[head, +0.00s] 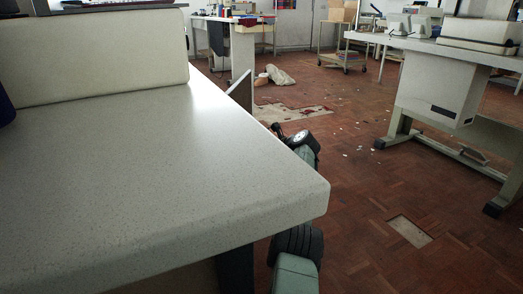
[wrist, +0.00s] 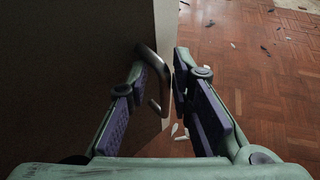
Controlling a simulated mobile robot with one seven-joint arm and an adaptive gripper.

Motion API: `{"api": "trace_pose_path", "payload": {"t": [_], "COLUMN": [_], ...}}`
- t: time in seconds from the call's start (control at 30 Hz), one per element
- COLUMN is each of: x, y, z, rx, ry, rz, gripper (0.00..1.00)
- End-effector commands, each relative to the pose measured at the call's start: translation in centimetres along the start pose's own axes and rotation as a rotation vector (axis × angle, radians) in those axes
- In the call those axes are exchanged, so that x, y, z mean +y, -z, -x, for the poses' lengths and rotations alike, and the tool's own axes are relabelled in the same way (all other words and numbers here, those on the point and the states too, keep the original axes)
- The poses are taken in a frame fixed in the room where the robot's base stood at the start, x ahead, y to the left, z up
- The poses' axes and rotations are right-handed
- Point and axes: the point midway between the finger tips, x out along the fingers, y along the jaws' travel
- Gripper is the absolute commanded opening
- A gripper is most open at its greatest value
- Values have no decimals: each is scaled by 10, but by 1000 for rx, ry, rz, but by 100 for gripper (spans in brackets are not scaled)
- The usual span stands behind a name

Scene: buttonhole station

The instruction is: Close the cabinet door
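The cabinet door (wrist: 80,60) stands open. In the wrist view its dark face fills the left side, with a pale vertical edge. In the head view a grey strip of it (head: 240,88) sticks out past the far side of the counter. A curved metal handle (wrist: 160,72) is on the door's face near that edge. My gripper (wrist: 162,76) is open, its fingers at either side of the handle and door edge. The left fingertip is close to the handle; whether it touches I cannot tell. The cabinet's opening is hidden below the counter.
A speckled light counter (head: 170,170) fills the left of the head view, its rounded corner close to my arm. A worktable (head: 440,85) stands at right. The parquet floor (head: 350,200) between is mostly clear, with scattered debris and a pale crumpled bag (head: 280,75) farther back.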

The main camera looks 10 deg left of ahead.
Motion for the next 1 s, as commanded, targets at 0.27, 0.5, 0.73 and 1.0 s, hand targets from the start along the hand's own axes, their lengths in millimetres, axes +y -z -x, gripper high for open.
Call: {"api": "trace_pose_path", "payload": {"t": [0.27, 0.5, 0.73, 1.0], "x": [-10, -15, -21, -28], "y": [-22, -18, -14, -12], "z": [21, 32, 42, 56], "rx": [-30, -23, -17, -13], "ry": [12, 10, 8, 6], "rz": [6, 7, 7, 7], "gripper": [18, 18, 18, 18]}}
